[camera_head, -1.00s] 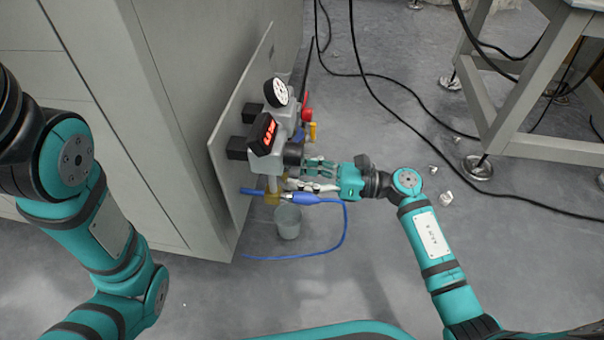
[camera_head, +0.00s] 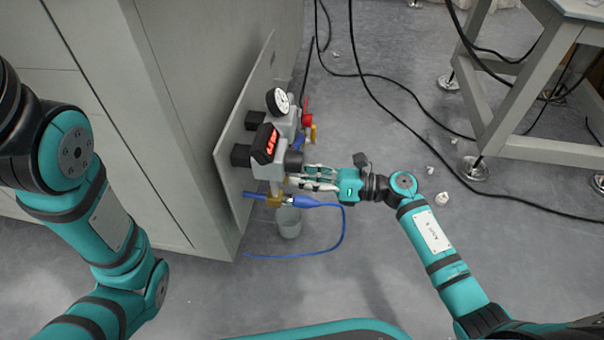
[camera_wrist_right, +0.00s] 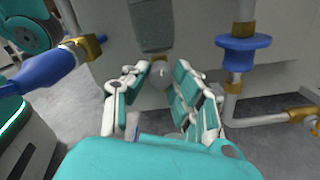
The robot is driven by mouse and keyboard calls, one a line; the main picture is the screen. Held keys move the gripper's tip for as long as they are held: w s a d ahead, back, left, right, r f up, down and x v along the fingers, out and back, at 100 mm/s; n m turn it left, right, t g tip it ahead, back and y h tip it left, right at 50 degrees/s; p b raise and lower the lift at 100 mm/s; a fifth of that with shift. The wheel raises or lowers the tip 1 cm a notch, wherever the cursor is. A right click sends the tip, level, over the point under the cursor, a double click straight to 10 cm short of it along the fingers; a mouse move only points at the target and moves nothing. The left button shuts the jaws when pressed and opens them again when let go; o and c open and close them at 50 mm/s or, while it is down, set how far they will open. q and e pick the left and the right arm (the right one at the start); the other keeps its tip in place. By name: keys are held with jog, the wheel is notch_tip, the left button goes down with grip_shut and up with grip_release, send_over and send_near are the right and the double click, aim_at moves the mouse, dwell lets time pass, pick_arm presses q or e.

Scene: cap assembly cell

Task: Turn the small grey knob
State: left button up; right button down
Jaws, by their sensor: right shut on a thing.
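The valve unit with a red digital display (camera_head: 266,143) is on a grey panel at the cabinet's side. My right gripper (camera_head: 294,180) is at the unit, just below its black cylinder (camera_head: 293,161). In the right wrist view its fingers (camera_wrist_right: 163,80) are closed in around a small grey knob (camera_wrist_right: 161,74), which shows between the fingertips below a dark grey cylinder. In the head view the fingers hide the knob. I cannot tell how far it is turned. My left arm shows at the left, but its gripper is out of view.
A round white gauge (camera_head: 278,101) and a red handle (camera_head: 306,111) are above the gripper. A blue hose (camera_head: 335,239) hangs beside a small bucket (camera_head: 288,222) below. Black cables and a table frame (camera_head: 506,112) are at right.

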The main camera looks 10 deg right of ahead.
jog(key=c, duration=1.1)
grip_release()
jog(key=v, duration=1.2)
jog(key=shift+r, duration=0.1)
